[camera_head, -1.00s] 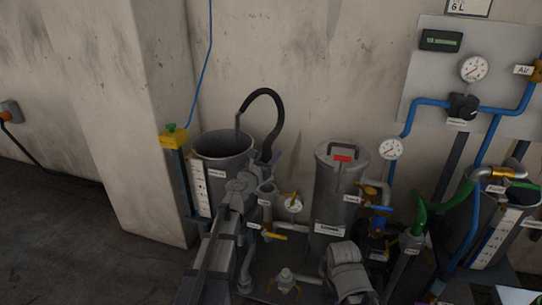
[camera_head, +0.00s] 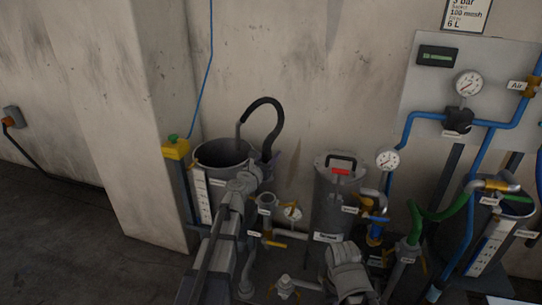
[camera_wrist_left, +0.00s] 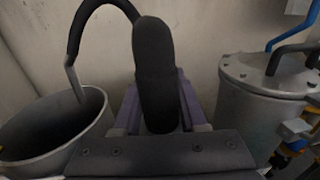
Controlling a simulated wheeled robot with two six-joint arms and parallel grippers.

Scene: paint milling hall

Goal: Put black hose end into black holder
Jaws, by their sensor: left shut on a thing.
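The black hose (camera_head: 267,104) arches out of the open grey tank (camera_head: 204,174) and comes down on the tank's right side. A thin grey tube at its other end dips into the tank. My left gripper (camera_head: 267,170) is shut on the black hose near its lower end, just right of the tank rim. In the left wrist view the thick black hose (camera_wrist_left: 155,75) stands upright between the purple fingers of my left gripper (camera_wrist_left: 155,115). The hose's lower tip is hidden. I cannot make out the black holder for certain. My right gripper is not in view.
A lidded grey vessel (camera_head: 333,205) with a black handle stands right of my left gripper. Pipes and yellow-handled valves (camera_head: 273,243) crowd the space below. The wall is close behind.

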